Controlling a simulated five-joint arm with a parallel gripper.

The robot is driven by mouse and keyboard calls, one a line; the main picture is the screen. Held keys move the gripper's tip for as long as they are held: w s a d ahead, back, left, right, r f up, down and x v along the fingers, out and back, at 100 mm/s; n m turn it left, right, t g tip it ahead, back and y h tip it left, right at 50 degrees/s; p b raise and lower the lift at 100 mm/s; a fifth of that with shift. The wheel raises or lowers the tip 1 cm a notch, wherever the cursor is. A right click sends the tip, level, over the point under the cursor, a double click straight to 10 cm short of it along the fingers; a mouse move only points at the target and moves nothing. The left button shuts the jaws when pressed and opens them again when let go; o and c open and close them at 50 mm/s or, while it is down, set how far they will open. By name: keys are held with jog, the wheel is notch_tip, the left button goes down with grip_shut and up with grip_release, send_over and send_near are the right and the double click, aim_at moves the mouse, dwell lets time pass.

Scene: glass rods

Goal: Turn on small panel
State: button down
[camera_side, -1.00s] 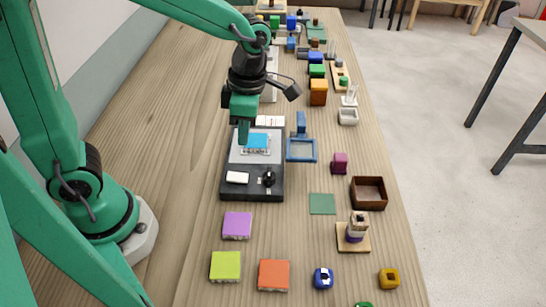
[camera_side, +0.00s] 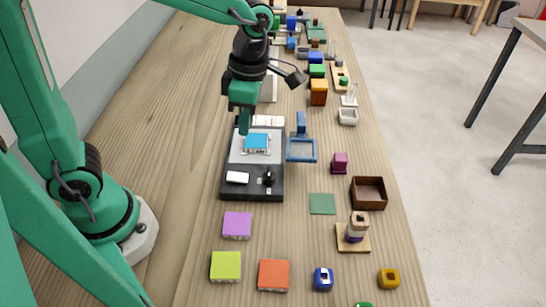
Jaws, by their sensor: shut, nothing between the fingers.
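The small panel (camera_side: 231,188) is a dark box with a grey plate on its upper part, lying on the wooden table. A blue block (camera_side: 257,141) with a pale base sits on the grey plate. A white rectangular piece (camera_side: 237,177) is at the panel's front left, and a black knob or switch (camera_side: 268,178) is at its front right. My gripper (camera_side: 243,132) is shut and empty, pointing down over the panel's far left part, just left of the blue block. Whether its tip touches the plate cannot be told.
A blue frame (camera_side: 301,155) stands right of the panel. Purple (camera_side: 237,225), lime (camera_side: 226,266) and orange (camera_side: 274,275) blocks lie in front. A brown box (camera_side: 368,193) and a stacked peg (camera_side: 355,228) are at right. The table left of the panel is clear.

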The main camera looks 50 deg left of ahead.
aim_at(232, 177)
jog(key=m, duration=1.1)
jog(key=s+a+m, duration=0.1)
jog(key=m, duration=0.5)
jog(key=shift+r, duration=0.1)
dwell(0.4)
jog(key=f, duration=0.4)
jog(key=s+a+f, duration=0.1)
jog(key=f, duration=0.9)
jog(key=shift+s+a, duration=0.25)
jog(key=shift+s, duration=0.05)
